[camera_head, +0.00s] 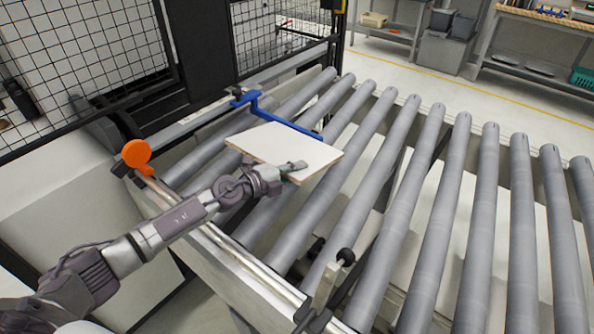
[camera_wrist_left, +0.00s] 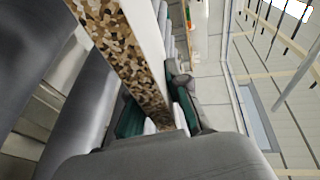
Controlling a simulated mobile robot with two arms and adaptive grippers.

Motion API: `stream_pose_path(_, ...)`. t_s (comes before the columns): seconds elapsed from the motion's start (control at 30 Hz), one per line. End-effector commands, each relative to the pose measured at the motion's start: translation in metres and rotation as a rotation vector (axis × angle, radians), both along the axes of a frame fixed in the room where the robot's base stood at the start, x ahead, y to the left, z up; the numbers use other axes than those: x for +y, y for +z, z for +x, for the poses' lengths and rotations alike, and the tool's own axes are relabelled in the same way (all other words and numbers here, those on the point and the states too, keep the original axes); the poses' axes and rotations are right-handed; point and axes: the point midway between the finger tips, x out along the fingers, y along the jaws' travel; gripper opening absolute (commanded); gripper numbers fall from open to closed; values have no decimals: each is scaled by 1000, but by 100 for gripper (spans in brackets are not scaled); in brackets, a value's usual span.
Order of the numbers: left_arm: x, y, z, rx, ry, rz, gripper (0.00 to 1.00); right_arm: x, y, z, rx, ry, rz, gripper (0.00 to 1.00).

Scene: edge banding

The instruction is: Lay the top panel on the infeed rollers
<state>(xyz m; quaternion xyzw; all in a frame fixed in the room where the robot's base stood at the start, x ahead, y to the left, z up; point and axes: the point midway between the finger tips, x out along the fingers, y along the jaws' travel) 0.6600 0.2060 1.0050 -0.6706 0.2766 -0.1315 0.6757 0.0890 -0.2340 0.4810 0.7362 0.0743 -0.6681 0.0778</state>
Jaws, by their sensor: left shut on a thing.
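The top panel (camera_head: 283,146) is a thin white board with a brown edge, in the head view over the left part of the grey infeed rollers (camera_head: 392,150). In the left wrist view the panel's speckled particleboard edge (camera_wrist_left: 124,55) runs down between the fingers (camera_wrist_left: 160,115). The panel looks close to the rollers, but I cannot tell whether it touches them. Its far edge is beside a blue bar (camera_head: 285,122). My right gripper does not show.
An orange knob (camera_head: 136,153) stands on the near left rail. A black-knobbed lever (camera_head: 345,257) stands at the near rail further right. Black mesh guarding (camera_head: 75,65) bounds the left. Rollers to the right are bare. Shelves (camera_head: 540,45) stand behind.

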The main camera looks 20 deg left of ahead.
Motion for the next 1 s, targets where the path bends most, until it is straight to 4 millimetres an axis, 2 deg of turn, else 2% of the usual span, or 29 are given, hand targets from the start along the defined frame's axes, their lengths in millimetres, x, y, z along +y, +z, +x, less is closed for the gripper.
stream_pose_path(0.03, 0, -6, 1, -8, 1, 1, 0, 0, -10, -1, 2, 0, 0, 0)
stream_pose_path(0.5, 0, -47, 1, -6, 1, 1, 0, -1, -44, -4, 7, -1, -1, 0)
stream_pose_path(0.7, 0, -54, 1, -7, 1, 0, 0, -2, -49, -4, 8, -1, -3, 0)
stream_pose_path(0.97, 0, -54, 1, -6, 0, 1, 0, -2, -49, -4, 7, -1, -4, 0)
stream_pose_path(1.0, 0, -54, 1, -6, 0, 1, 18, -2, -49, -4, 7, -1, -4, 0)
